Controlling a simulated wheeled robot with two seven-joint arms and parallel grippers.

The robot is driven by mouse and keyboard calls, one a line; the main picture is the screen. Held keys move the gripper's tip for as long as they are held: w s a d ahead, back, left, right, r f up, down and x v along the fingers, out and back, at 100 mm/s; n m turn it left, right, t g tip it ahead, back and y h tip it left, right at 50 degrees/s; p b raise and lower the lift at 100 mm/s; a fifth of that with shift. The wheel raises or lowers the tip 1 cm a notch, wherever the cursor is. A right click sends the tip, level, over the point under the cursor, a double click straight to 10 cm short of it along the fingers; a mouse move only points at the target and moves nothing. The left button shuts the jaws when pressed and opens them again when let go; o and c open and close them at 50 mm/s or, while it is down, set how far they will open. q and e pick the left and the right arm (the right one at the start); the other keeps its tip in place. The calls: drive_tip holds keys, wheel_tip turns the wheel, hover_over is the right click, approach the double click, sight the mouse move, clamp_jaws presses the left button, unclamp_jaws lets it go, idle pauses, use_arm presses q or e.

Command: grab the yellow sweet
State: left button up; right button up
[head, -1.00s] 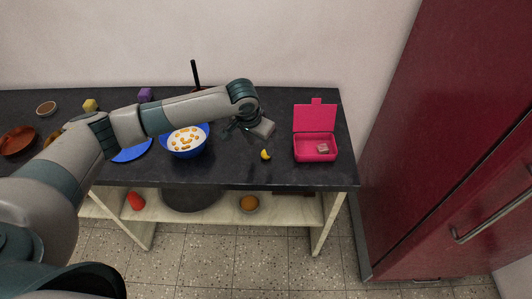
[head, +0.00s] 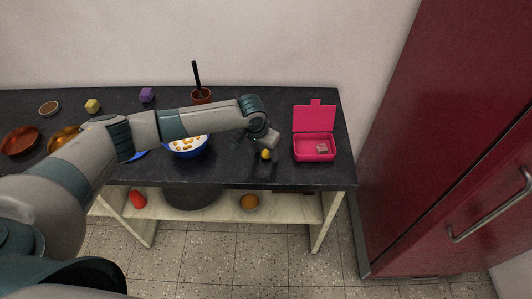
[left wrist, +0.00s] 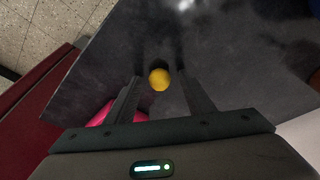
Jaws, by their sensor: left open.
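The yellow sweet (head: 265,155) is small and round and lies on the dark worktop (head: 225,172), left of the pink box. It also shows in the left wrist view (left wrist: 159,79), between the two fingers. My left gripper (head: 261,152) is open and right at the sweet, with the fingers pointing down at the worktop. In the left wrist view a finger of the left gripper (left wrist: 162,76) stands on each side of the sweet, with gaps visible. My right gripper is not in view.
An open pink box (head: 315,154) with a pale piece inside stands to the right. A blue bowl (head: 188,153) of orange-and-white food stands to the left, under my forearm. The worktop's front edge is near.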

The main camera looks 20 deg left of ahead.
sight(267, 152)
use_arm(q)
drive_tip(key=c, duration=1.1)
drive_tip(key=shift+c, duration=0.2)
drive_tip(key=shift+r+b, duration=0.3)
drive_tip(key=shift+r, duration=0.2)
drive_tip(key=r, duration=0.1)
drive_tip(key=r+b, duration=0.1)
drive_tip(key=r, duration=0.1)
drive_tip(key=shift+w+d+r+b, duration=0.1)
drive_tip(key=shift+w+d+b, duration=0.1)
drive_tip(key=shift+d+b, duration=0.15)
drive_tip(key=w+d+r+b, duration=0.3)
drive_tip(key=w+d+r, duration=0.2)
drive_tip(key=d+r, duration=0.2)
drive_tip(key=shift+w+d+b, duration=0.3)
drive_tip(key=shift+d, duration=0.9)
drive_tip(key=shift+f, duration=0.1)
